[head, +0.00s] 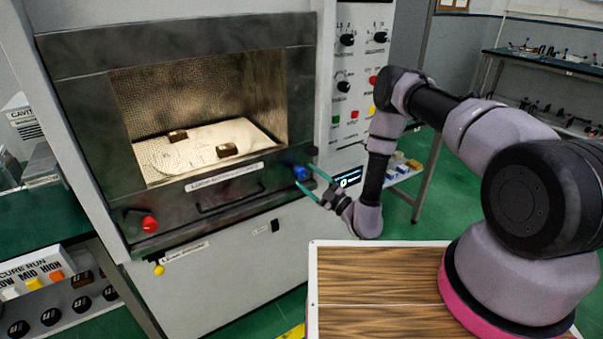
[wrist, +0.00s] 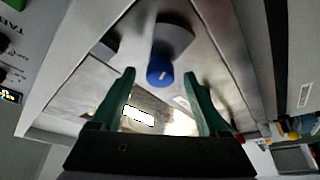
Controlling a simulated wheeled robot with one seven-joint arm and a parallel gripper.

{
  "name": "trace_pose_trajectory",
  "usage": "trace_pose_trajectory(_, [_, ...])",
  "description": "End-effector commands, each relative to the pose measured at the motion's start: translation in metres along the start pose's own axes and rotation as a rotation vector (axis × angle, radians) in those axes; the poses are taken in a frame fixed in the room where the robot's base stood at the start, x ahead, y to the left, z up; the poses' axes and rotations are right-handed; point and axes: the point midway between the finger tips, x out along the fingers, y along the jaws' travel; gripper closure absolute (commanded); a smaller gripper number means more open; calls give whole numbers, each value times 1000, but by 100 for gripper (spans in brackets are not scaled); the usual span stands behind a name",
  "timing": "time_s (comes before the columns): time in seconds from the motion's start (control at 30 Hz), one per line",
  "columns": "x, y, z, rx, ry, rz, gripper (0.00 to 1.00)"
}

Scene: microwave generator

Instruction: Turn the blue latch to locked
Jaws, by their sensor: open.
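The blue latch (head: 301,173) is a round knob at the lower right of the microwave door frame. In the wrist view the blue latch (wrist: 160,70) sits near the top middle, with a short pale mark on its face. My gripper (head: 309,180) is at the latch in the head view. In the wrist view my gripper (wrist: 161,78) is open, one green finger to each side of the latch, with visible space between each finger and the knob. Whether either finger touches the knob cannot be told.
A red knob (head: 149,224) is at the door's lower left, and a dark handle (head: 231,199) runs along the lower door. Two brown blocks lie on a pale plate (head: 180,150) in the cavity. A control panel (head: 357,90) with knobs stands right of the door.

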Motion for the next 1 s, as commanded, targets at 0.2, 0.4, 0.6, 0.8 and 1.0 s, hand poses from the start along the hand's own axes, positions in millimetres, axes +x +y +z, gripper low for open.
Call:
trace_pose_trajectory(0.2, [29,0,-1,-1,3,-1,23])
trace_pose_trajectory(0.4, [36,0,-1,0,2,0,23])
trace_pose_trajectory(0.6, [36,0,0,0,1,0,27])
trace_pose_trajectory(0.8, [36,0,0,0,1,0,100])
trace_pose_trajectory(1.0, [35,0,0,-8,1,-3,100])
